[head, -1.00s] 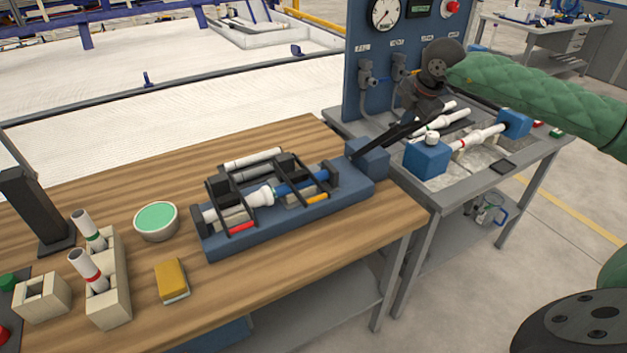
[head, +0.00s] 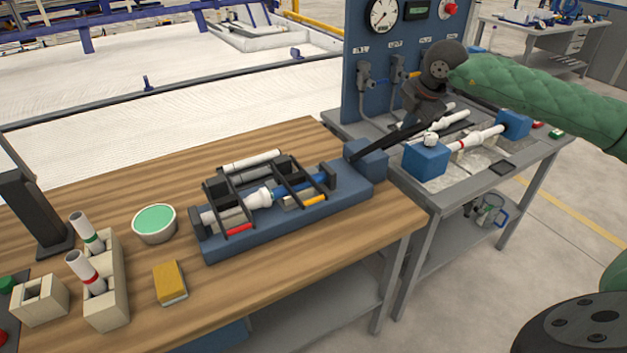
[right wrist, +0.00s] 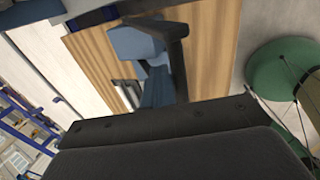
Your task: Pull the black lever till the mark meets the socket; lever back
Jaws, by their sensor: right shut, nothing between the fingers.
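The black lever (head: 385,140) rises to the right from the blue block (head: 372,159) at the right end of the blue pipe fixture (head: 218,246). In the fixture, the blue pipe (head: 315,183) lies in line with the flared white socket (head: 261,198). The joint between them is small; I cannot tell exactly where the mark sits against the socket rim. My right gripper (head: 408,117) is shut and empty at the lever's upper end; whether it touches the lever is unclear. My left gripper is out of view.
Behind the lever, a grey bench holds a blue gauge panel (head: 372,70) and a second pipe rig with a blue block (head: 426,160). On the wooden table are a green-filled bowl (head: 154,222), a yellow sponge (head: 170,281) and a cream rack (head: 112,312) with pipe pieces.

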